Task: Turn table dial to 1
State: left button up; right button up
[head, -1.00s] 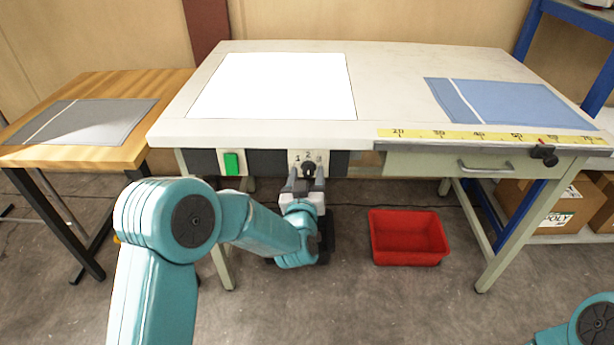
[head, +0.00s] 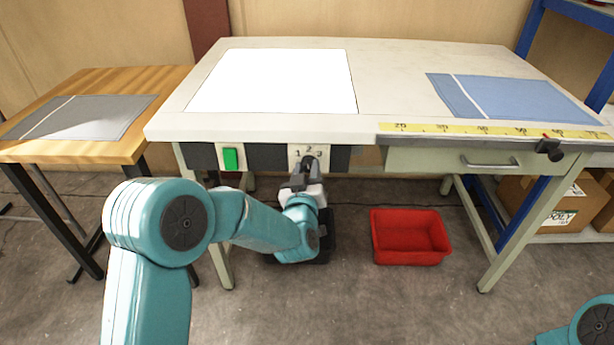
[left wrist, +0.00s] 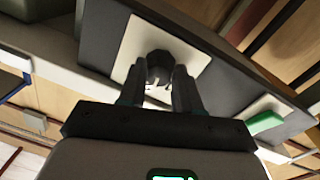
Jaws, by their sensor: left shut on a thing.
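The table dial is a dark knob (head: 308,163) on a pale plate marked 1, 2 and 3 (head: 315,151), set in the dark front panel below the table's edge. My left gripper (head: 303,172) reaches up to it from below and is shut on the knob. In the left wrist view the knob (left wrist: 160,68) sits between the two fingers (left wrist: 160,92). The fingers hide part of the knob, and I cannot tell which number it points at. My right gripper is not in view; only part of my right arm shows at the lower right.
A green button (head: 230,159) is on the same panel, left of the dial. A drawer with a handle (head: 490,162) is to the right. A red bin (head: 410,238) stands on the floor. The table (head: 390,70) holds a white sheet (head: 275,80) and blue cloth (head: 520,100).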

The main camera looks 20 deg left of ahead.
pick_arm(q)
jog(key=n+b, duration=0.3)
jog(key=b, duration=0.1)
jog(key=n+b, duration=0.3)
jog(key=b, duration=0.2)
jog(key=shift+d+f+n+t+b, duration=0.1)
jog(key=shift+f+n+t+b, duration=0.1)
jog(key=shift+n+t+b, duration=0.1)
jog(key=shift+n+b, duration=0.4)
jog(key=shift+r+n+b, duration=0.3)
jog(key=shift+n+b, duration=0.5)
jog(key=shift+b, duration=0.05)
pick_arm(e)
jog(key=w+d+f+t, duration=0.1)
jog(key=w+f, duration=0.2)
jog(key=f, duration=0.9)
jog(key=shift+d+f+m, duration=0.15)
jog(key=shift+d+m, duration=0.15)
pick_arm(q)
jog(key=o, duration=0.8)
jog(key=shift+r, duration=0.1)
jog(key=shift+o, duration=1)
jog(key=shift+w, duration=0.1)
jog(key=shift+f, duration=0.2)
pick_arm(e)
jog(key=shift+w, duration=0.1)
